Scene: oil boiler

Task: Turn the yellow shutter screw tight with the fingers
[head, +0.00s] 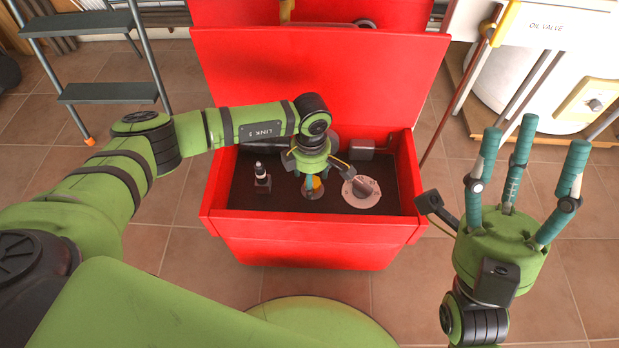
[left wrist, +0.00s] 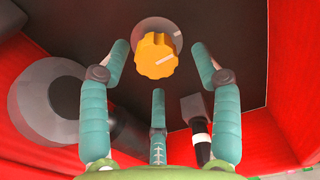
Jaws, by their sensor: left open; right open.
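The yellow shutter screw (left wrist: 155,57) is a scalloped knob with a pale mark, on a grey round base (left wrist: 172,30) on the dark panel. In the head view the screw (head: 314,187) is partly hidden under my left gripper (head: 312,183), which reaches down over it inside the red boiler. In the left wrist view the left gripper (left wrist: 158,70) is open, its three teal fingers spread around the screw. I see gaps between the fingers and the screw. My right gripper (head: 523,150) is open and empty, fingers up, at the right outside the boiler.
A pale dial with a grey knob (head: 362,190) is right of the screw. A black-and-white fitting (head: 262,178) is to its left. Red walls (head: 315,227) surround the panel. A stepladder (head: 108,92) stands left; a white tank (head: 545,75) stands right.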

